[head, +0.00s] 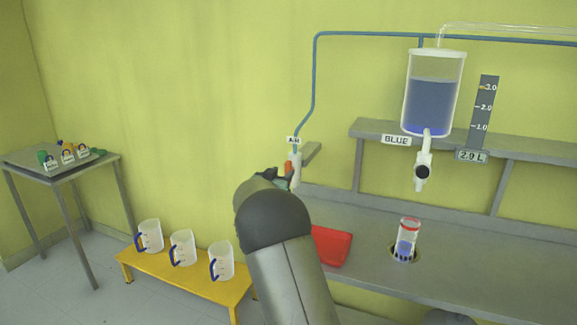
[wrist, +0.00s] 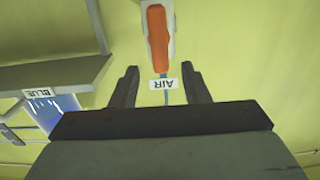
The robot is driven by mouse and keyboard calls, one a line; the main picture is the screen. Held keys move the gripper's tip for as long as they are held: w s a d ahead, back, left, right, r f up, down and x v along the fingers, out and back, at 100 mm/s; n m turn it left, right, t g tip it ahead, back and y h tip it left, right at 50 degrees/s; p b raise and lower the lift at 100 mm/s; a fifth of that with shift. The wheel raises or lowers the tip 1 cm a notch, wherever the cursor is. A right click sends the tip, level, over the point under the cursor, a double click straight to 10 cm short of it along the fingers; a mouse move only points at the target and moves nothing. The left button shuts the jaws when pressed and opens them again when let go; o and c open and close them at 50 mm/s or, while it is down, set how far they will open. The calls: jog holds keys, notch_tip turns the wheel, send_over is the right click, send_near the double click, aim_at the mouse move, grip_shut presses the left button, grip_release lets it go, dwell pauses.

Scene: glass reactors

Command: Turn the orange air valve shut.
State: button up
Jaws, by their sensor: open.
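The orange air valve handle (wrist: 158,38) sits on a white valve body at the top of the wrist view, where the picture is upside down. It lies lengthwise along that body. An AIR label (wrist: 164,83) shows between my fingers. In the head view a small part of the orange handle (head: 288,166) shows beside the white body (head: 297,172), below the blue air pipe. My gripper (wrist: 161,75) is open and empty, with its fingertips pointing toward the handle and apart from it. In the head view my arm hides most of my gripper.
A clear, red-rimmed vessel (head: 406,240) and a red object (head: 331,246) are on the bench. Jugs (head: 182,248) stand on a yellow stand at left.

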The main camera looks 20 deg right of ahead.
aim_at(287, 168)
jog(key=p+x, duration=0.1)
jog(key=x, duration=0.5)
jog(key=shift+w, duration=0.1)
grip_shut()
